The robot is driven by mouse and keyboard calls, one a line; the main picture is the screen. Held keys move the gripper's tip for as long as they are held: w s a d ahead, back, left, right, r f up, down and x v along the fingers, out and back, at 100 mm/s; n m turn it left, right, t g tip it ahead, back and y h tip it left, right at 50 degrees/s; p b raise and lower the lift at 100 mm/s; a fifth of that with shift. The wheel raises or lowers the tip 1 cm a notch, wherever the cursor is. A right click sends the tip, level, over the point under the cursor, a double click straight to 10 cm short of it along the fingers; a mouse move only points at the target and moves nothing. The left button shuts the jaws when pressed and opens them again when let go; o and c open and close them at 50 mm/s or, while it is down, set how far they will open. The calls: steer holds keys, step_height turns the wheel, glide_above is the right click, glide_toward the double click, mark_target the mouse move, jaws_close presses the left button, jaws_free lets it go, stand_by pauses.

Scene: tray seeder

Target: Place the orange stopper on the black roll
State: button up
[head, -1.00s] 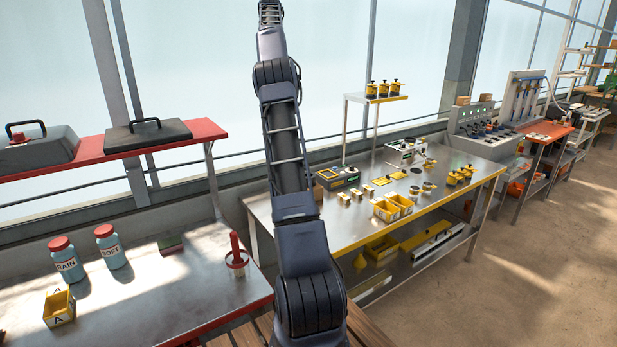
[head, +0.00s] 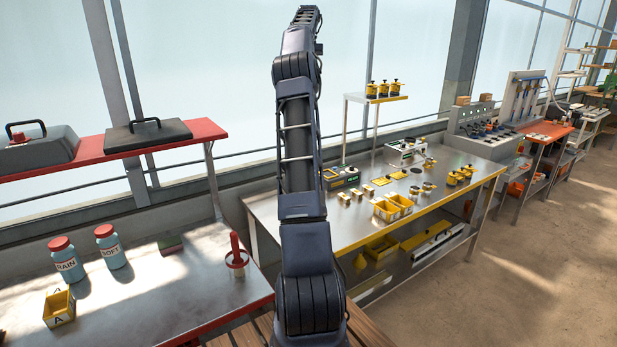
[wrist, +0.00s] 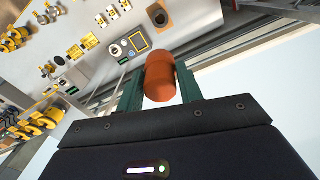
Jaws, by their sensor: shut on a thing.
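In the wrist view an orange stopper (wrist: 161,76), a rounded cylinder, is between the two green fingers of my gripper (wrist: 160,84). My gripper is shut on it and holds it in the air, high above the bench. In the head view my arm is raised and the stopper cannot be made out. Just beyond the stopper in the wrist view is a brown piece with a dark round face (wrist: 158,16); I cannot tell whether it is the black roll. I cannot pick out the black roll with certainty in the head view.
A steel bench (head: 345,232) carries yellow bins (head: 392,208), small devices and yellow-topped pots. At the left, another steel table (head: 130,300) holds two red-capped jars, RAIN (head: 66,262) and SOFT (head: 110,250), and a red-handled tool (head: 236,262). Windows stand behind.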

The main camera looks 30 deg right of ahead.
step_height(320, 180, down, 43)
steer(key=shift+f, duration=0.1)
stand_by(0.5)
steer(key=o, duration=1)
